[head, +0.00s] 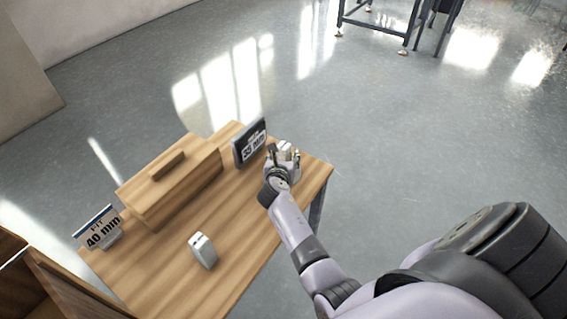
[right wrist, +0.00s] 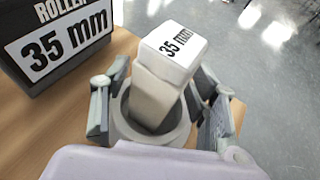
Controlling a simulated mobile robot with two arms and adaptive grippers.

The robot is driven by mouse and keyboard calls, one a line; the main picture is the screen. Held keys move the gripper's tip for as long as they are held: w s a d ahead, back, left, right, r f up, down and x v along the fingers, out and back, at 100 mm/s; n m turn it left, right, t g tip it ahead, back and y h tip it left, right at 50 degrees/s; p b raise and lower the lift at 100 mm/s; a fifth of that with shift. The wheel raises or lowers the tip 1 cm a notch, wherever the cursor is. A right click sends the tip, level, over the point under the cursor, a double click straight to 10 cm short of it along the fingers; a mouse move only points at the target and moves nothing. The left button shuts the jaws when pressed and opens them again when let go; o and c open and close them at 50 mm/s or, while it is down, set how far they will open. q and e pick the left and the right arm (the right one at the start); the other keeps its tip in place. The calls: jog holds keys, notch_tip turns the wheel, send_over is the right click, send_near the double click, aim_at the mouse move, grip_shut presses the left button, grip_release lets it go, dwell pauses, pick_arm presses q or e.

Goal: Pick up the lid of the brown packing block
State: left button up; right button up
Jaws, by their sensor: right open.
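The brown packing block (head: 190,192) stands on the wooden table in the head view. Its lid (head: 195,155) is on top, with a raised bar handle (head: 167,166); no clear seam shows between lid and block. My right gripper (head: 286,154) is at the table's far right corner, well to the right of the lid. In the right wrist view its fingers (right wrist: 160,100) are open on both sides of a pale block marked 35 mm (right wrist: 172,50). Whether they touch it is unclear. My left gripper is not in view.
A dark 35 mm sign (head: 250,144) stands close left of my right gripper. A 40 mm sign (head: 98,228) is at the table's left edge. A small grey-white piece (head: 203,250) stands at the front. The table (head: 235,215) is bare between these.

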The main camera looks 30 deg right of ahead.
jog(key=shift+r, duration=0.1)
grip_shut()
dwell(0.6)
